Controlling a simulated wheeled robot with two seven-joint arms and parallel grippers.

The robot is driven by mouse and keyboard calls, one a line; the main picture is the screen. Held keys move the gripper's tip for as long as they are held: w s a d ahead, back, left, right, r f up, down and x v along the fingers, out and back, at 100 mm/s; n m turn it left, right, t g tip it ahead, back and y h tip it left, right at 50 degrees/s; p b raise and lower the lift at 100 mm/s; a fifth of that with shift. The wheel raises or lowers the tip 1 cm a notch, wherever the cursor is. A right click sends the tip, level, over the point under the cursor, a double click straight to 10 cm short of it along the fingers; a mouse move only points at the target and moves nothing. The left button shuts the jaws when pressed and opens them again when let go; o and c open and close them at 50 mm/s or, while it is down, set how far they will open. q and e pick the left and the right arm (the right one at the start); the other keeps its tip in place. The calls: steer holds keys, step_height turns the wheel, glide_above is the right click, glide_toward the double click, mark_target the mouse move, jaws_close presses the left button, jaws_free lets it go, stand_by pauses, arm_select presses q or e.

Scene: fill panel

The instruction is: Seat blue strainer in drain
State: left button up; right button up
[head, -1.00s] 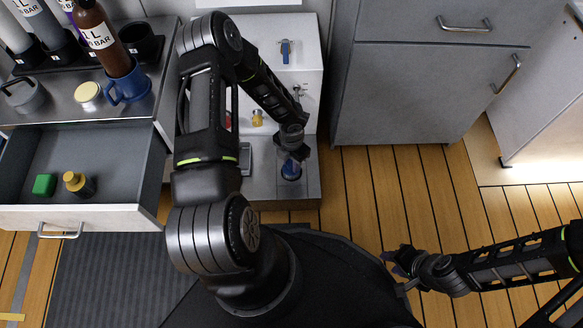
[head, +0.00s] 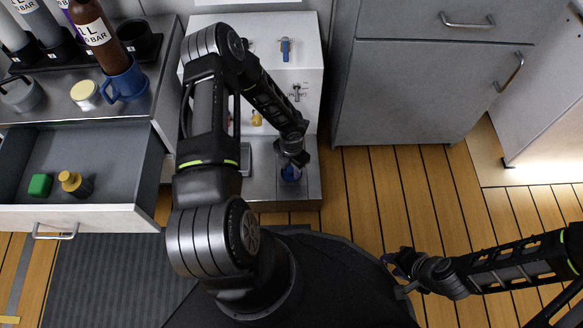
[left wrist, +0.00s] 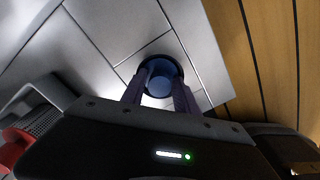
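The blue strainer (head: 291,175) shows as a small blue round shape at the drain, on the front part of the metal-topped unit (head: 262,182). In the left wrist view the blue strainer (left wrist: 163,69) appears inside a dark round ring. My left gripper (head: 291,160) points down right over it. In the left wrist view its two fingers (left wrist: 160,88) stand apart, with blue behind and between the tips. I cannot tell whether they grip the strainer or how deep it sits. My right gripper (head: 394,272) hangs over the floor, its finger gap unclear.
An open drawer (head: 100,150) at left holds a green cube (head: 40,185) and a yellow-capped item (head: 75,183). A blue mug (head: 124,84) and bottles stand on the counter above. A grey cabinet (head: 430,100) stands right of the unit. The floor between is clear.

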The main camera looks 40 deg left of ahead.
arm_select(q)
step_height(320, 180, up, 12)
steer(key=p, duration=0.5)
steer(key=shift+r, duration=0.15)
stand_by(0.6)
steer(key=s+d+m+h, duration=0.1)
steer(key=s+d+m, duration=0.3)
steer(key=d+m, duration=0.3)
steer(key=s+d+r+m+h, duration=0.1)
steer(key=s+d+m, duration=0.3)
steer(key=d+m, duration=0.4)
steer(key=s+d+r+m+t+h, duration=0.1)
steer(key=s+d+m, duration=0.3)
steer(key=m, duration=1.3)
steer(key=d, duration=0.4)
steer(key=shift+s+h, duration=0.25)
steer(key=shift+h, duration=0.15)
